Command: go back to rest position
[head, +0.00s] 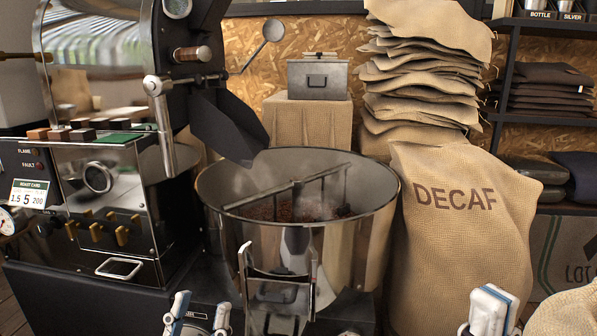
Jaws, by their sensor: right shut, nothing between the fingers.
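My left gripper (200,313) shows at the bottom edge, left of centre, in front of the roaster's base. Its two fingertips stand apart with nothing visible between them. My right gripper (490,311) shows at the bottom edge, right of centre, in front of the DECAF sack. Its fingers are together and hold nothing. Both arms are mostly below the picture.
A round cooling bin (382,215) with dark beans stands in the middle, beside the roaster (120,200). The DECAF sack (455,250) leans at its right. Folded sacks (420,70) and a grey metal box (318,78) are behind. A shelf (500,95) stands at the right.

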